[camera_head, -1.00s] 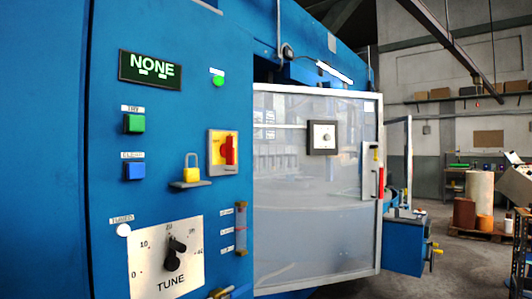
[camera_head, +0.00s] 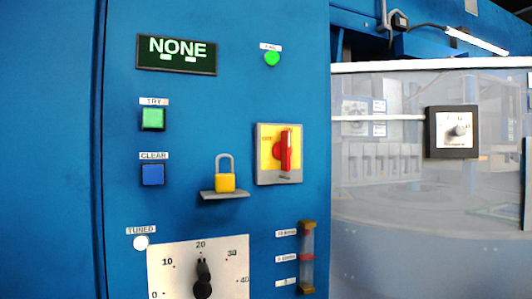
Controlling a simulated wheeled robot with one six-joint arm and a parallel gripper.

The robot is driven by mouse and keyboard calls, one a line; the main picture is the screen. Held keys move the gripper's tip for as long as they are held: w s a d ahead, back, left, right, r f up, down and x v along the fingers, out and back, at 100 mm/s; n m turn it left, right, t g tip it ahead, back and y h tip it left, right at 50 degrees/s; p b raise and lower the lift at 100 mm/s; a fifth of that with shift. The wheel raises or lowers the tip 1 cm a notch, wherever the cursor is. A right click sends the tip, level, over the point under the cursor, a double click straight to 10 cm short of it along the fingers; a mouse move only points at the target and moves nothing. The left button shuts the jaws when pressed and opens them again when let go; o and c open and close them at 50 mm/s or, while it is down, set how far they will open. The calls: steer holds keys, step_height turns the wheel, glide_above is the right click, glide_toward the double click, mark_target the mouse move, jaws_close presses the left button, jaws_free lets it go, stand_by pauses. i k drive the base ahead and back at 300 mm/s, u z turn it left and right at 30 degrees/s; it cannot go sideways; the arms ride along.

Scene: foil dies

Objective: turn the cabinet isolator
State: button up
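The cabinet isolator (camera_head: 286,152) is a red rotary handle on a yellow plate with a grey frame, on the blue cabinet front right of the middle. Its handle stands upright. The lettering at the plate's left is too small to read surely. A yellow padlock (camera_head: 225,182) with a grey shackle stands on a small grey shelf (camera_head: 224,195) to the left of the isolator, apart from it. My gripper is not in view.
The blue cabinet (camera_head: 230,100) carries a display reading NONE (camera_head: 177,55), a lit green TRY button (camera_head: 153,118), a blue CLEAR button (camera_head: 153,174), a green lamp (camera_head: 272,58), and a tuning dial (camera_head: 202,275). A clear guard door (camera_head: 400,220) stands right of it.

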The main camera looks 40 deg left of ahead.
mark_target(282, 150)
steer(key=u, duration=0.8)
steer(key=i, duration=0.8)
steer(key=u, duration=1.05)
steer(key=i, duration=0.25)
steer(key=u, duration=0.25)
